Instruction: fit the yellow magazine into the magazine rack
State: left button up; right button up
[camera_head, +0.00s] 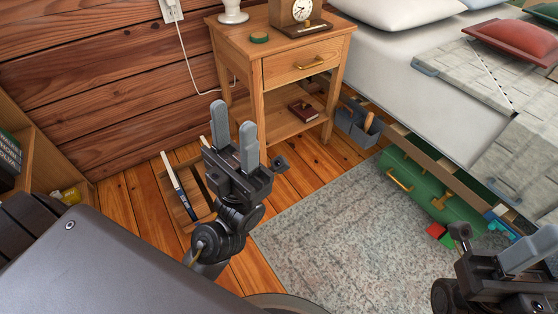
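The magazine rack (178,216) is a low wooden stand on the plank floor, left of the nightstand. A thin magazine with a blue and white edge (180,187) leans upright in it. My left gripper (234,132) is in front of the rack's right side and hides part of it. Its two grey fingers point up, apart, with nothing between them. My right gripper (526,250) is at the lower right, cut by the picture edge. Its finger gap does not show clearly. I cannot make out a yellow magazine.
A small yellow object (67,196) lies by the shelf at left. A green case (425,190) is under the bed. The grey rug (335,235) is mostly clear.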

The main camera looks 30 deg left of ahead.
aim_at(190, 173)
jog(key=z, duration=0.9)
jog(key=i, duration=1.45)
jog(key=u, duration=2.2)
